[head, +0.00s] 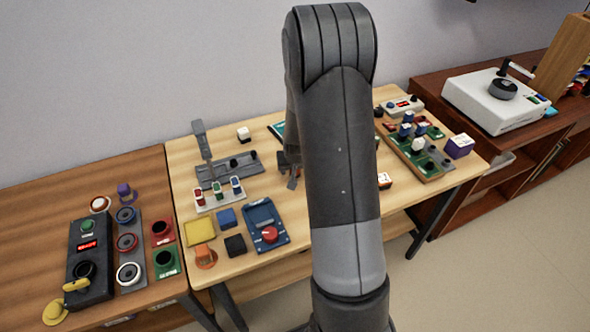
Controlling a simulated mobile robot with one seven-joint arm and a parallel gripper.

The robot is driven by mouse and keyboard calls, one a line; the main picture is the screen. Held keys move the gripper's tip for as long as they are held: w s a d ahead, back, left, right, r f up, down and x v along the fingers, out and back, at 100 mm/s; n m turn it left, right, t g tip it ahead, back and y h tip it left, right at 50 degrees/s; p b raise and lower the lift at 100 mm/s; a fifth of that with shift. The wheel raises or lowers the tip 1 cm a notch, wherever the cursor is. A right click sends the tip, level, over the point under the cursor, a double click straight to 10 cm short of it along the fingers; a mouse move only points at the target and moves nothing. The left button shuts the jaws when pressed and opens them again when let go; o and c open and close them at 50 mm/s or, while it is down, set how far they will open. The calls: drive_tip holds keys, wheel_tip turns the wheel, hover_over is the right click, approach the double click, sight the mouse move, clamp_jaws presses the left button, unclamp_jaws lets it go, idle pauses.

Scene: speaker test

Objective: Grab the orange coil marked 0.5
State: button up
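An orange piece (205,256) with a rounded front lies at the front left of the light wooden table (290,255). It could be the orange coil, but no 0.5 marking is readable. A small white-topped piece with an orange-brown side (384,181) sits just right of my arm; its marking is also unreadable. My arm fills the middle of the view. A dark part of my gripper (291,174) shows left of the arm, over the table's middle and well right of and behind the orange piece. Its fingers are mostly hidden, so its opening and any contents cannot be seen.
Yellow, blue and black blocks and a blue meter with a red knob (265,227) crowd the orange piece. A grey stand (228,168) rises behind. A parts board (412,145) lies right. The left table holds a black control box (90,262) and several speaker parts.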

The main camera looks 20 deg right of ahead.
drive_tip(key=shift+c, duration=0.4)
drive_tip(key=c, duration=1)
drive_tip(key=shift+r, duration=0.1)
drive_tip(key=shift+r, duration=0.4)
drive_tip(key=r, duration=0.3)
drive_tip(key=shift+s+d+r, duration=0.15)
drive_tip(key=shift+d+r, duration=0.1)
drive_tip(key=shift+r, duration=0.1)
drive_tip(key=s+d+r, duration=0.4)
drive_tip(key=s+d, duration=0.1)
drive_tip(key=s+d+r, duration=0.2)
drive_tip(key=d, duration=0.1)
drive_tip(key=shift+s+r, duration=0.2)
drive_tip(key=shift+s, duration=0.15)
